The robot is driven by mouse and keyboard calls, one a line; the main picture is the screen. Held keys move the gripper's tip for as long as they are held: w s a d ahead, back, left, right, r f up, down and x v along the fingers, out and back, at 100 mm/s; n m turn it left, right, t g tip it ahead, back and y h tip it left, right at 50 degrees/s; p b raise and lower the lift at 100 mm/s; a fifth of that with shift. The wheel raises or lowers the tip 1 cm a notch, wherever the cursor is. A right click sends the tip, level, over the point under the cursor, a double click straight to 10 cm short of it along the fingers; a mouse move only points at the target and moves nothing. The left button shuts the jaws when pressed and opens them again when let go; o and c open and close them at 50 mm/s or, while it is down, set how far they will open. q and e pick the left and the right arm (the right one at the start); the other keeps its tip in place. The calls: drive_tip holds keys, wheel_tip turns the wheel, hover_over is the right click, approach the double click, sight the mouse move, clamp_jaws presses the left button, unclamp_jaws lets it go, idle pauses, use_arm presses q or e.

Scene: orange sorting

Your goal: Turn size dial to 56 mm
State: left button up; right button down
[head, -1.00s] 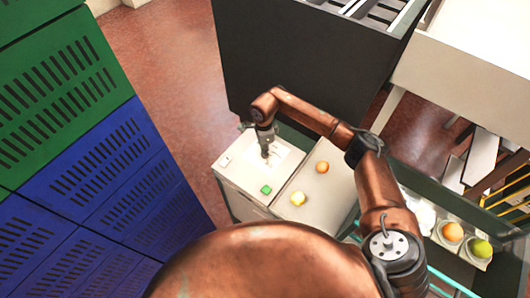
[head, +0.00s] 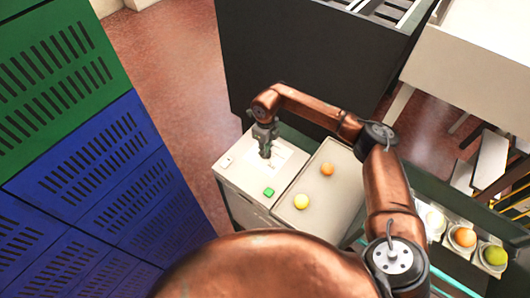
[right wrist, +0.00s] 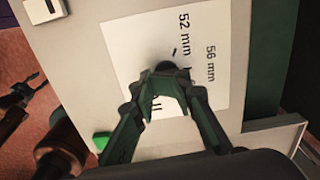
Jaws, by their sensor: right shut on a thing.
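The size dial (right wrist: 166,67) is a small dark round knob on a white label sheet (right wrist: 125,50), printed "52 mm" and "56 mm". A short dark mark shows just above the knob, near the "52 mm" print; its exact setting is unclear. My right gripper (head: 265,152) points down at the panel of the pale machine (head: 240,180). In the right wrist view its fingertips (right wrist: 166,72) are shut on the dial and partly hide it. A dark jointed shape at that view's left edge may be my left gripper (right wrist: 22,95); its jaws are unclear.
A green button (head: 269,192) and a white switch (head: 226,161) sit on the panel. A pale tray (head: 335,205) beside it holds a yellow fruit (head: 301,201) and an orange (head: 327,169). Fruit in cups stands at right. Blue crates (head: 110,165) stand left, a black cabinet (head: 290,60) behind.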

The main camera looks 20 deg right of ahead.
drive_tip(key=shift+w+d+r+m, duration=0.4)
drive_tip(key=shift+w+m, duration=0.1)
drive_tip(key=shift+w, duration=0.1)
drive_tip(key=c, duration=2.3)
unclamp_jaws()
drive_tip(key=shift+o, duration=1.4)
drive_tip(key=shift+d+f, duration=0.15)
drive_tip(key=shift+f, duration=0.05)
drive_tip(key=o, duration=0.4)
drive_tip(key=shift+s+f, duration=0.15)
drive_tip(key=shift+o, duration=0.2)
drive_tip(key=shift+a, duration=0.2)
drive_tip(key=shift+s+f, duration=0.1)
drive_tip(key=shift+s, duration=0.05)
wheel_tip(320, 180, up, 12)
